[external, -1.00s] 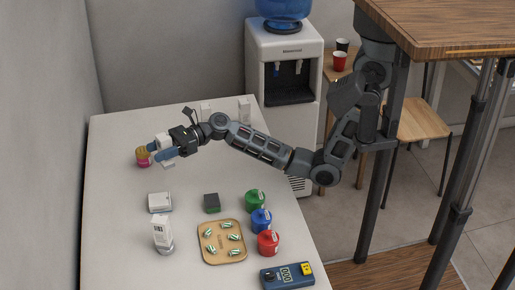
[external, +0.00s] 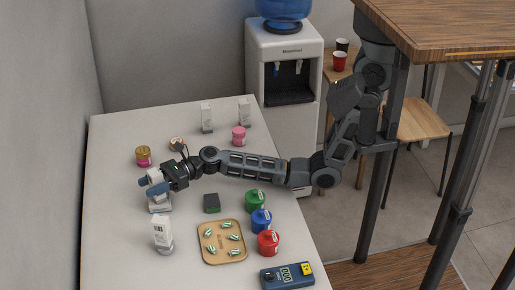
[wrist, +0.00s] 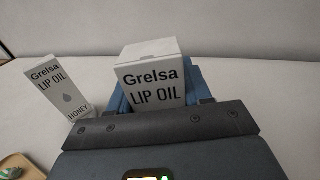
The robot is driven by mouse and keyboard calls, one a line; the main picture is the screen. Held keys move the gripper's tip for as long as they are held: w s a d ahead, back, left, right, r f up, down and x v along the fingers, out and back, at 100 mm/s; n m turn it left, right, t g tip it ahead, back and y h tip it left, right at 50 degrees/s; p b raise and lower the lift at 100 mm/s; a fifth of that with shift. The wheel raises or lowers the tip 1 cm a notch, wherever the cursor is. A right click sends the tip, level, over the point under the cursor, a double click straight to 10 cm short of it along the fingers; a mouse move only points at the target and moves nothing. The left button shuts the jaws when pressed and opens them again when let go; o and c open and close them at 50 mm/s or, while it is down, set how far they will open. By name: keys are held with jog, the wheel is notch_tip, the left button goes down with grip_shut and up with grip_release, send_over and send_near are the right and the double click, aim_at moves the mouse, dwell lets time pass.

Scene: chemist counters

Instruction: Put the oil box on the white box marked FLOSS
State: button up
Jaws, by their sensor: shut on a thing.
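My gripper (external: 154,185) is shut on a white oil box (external: 155,175). In the wrist view the oil box (wrist: 154,78), printed "Grelsa LIP OIL", stands between the blue fingers (wrist: 157,95). In the external view the gripper and oil box are over a low white box (external: 160,208) on the counter, which they partly hide. I cannot read FLOSS on that box. Whether the oil box touches it I cannot tell. The low box does not show in the wrist view.
A second lip oil box marked HONEY (wrist: 62,88) stands close by; it is the upright white box (external: 162,231) in the external view.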

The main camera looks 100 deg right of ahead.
jog(key=shift+f, duration=0.1)
jog(key=o, duration=1)
jog(key=shift+o, duration=0.2)
jog(key=v, duration=1.2)
jog(key=shift+b, duration=0.35)
